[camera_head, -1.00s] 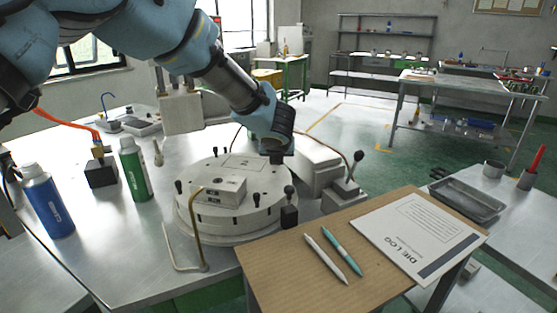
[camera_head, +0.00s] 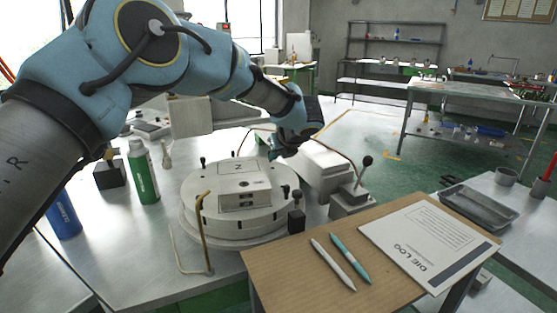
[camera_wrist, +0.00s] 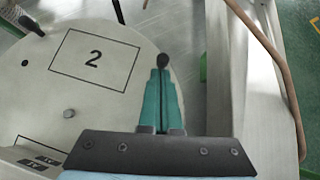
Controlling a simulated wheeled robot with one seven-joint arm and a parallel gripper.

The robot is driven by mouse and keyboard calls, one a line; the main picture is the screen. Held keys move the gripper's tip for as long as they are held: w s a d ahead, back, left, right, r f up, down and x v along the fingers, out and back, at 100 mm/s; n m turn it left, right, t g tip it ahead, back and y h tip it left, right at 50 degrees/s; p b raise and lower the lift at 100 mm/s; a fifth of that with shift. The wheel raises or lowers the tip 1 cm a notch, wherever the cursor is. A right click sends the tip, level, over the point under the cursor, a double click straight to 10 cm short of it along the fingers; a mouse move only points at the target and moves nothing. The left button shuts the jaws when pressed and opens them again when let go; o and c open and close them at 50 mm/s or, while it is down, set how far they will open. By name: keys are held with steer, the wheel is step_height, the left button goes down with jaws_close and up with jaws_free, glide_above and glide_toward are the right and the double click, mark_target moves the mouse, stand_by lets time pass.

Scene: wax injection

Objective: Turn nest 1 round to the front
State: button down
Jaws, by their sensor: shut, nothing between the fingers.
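The round pale turntable (camera_head: 225,228) stands on the metal table. A block with dark holes (camera_head: 243,201) sits at its front. An outlined rectangle marked 2 (camera_wrist: 93,60) lies on its top in the wrist view. No number 1 is readable. My gripper (camera_head: 283,153) is at the turntable's back right edge. Its teal fingers (camera_wrist: 162,75) are shut, with a black-topped peg (camera_wrist: 163,60) at their tips in the wrist view; I cannot tell whether they touch. Another black peg (camera_wrist: 31,25) shows at the upper left.
A black-knobbed lever (camera_head: 366,161) and pale housing (camera_head: 318,165) stand right of the turntable. A bent brass rod (camera_head: 205,235) stands at its front left. A green bottle (camera_head: 143,172) and blue bottle (camera_head: 65,215) stand left. A board with a log sheet (camera_head: 425,240) lies front right.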

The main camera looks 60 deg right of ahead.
steer(key=shift+w+d+n, duration=0.15)
steer(key=shift+w+n, duration=0.15)
steer(key=shift+w, duration=0.1)
steer(key=shift+w+d+b, duration=0.1)
steer(key=shift+w+b, duration=0.35)
steer(key=shift+w, duration=0.2)
